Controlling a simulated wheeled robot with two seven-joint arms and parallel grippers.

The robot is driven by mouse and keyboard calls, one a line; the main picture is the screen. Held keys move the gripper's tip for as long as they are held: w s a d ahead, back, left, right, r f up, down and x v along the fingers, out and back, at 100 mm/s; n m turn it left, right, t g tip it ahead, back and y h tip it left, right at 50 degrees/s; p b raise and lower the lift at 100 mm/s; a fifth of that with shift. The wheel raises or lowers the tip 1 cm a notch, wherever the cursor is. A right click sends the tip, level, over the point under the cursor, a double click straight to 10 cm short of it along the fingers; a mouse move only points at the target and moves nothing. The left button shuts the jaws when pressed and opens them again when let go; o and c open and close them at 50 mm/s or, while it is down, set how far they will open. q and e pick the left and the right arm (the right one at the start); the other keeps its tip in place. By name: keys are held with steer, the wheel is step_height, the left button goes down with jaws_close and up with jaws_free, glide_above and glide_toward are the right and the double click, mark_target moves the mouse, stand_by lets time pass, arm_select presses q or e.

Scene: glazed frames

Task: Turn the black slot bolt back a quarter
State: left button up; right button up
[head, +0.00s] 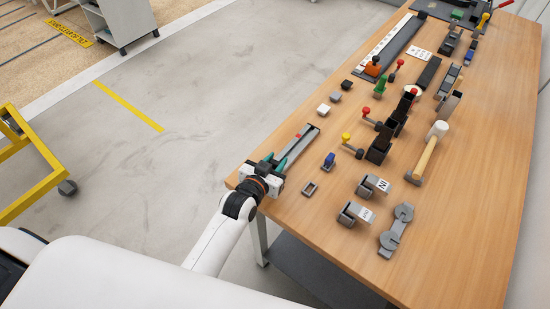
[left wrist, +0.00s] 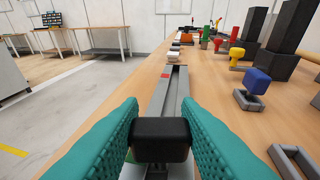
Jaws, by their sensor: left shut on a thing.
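The black slot bolt (left wrist: 160,139) shows in the left wrist view as a dark, rounded block at the near end of a grey slotted rail (left wrist: 178,85). My left gripper (left wrist: 160,140) has its teal fingers shut on the bolt from both sides. In the head view my left gripper (head: 273,168) is at the near end of the rail (head: 301,146), by the table's left edge. The fingers and wrist hide the bolt there. A small red mark (left wrist: 165,75) sits on the rail's left side. My right gripper is out of view.
On the wooden table (head: 335,235), a blue knob (head: 329,160) and a grey square frame (head: 310,189) lie right of the rail. A white block (head: 323,109) and a grey block (head: 335,97) stand beyond it. A mallet (head: 428,150) lies farther right.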

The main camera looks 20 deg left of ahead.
arm_select(q)
steer(key=shift+n+y, duration=0.5)
steer(key=shift+y, duration=0.2)
steer(key=shift+r+m+h+p, duration=0.1)
steer(key=shift+m+h+p, duration=0.3)
steer(key=shift+h, duration=0.1)
steer(key=shift+a+m+h, duration=0.15)
steer(key=shift+m+h, duration=0.45)
steer(key=shift+h, duration=0.2)
steer(key=shift+m+g+h, duration=0.3)
steer(key=shift+m+h, duration=0.2)
steer(key=shift+h, duration=0.1)
steer(key=shift+b, duration=0.3)
steer(key=shift+w+f+m+g+h+b, duration=0.1)
steer(key=shift+f+m+g+h+b, duration=0.15)
steer(key=shift+m+g+h+b, duration=0.6)
steer(key=shift+r+m+h+b, duration=0.1)
steer(key=shift+m+h+b, duration=0.55)
steer(key=shift+h+b, duration=0.3)
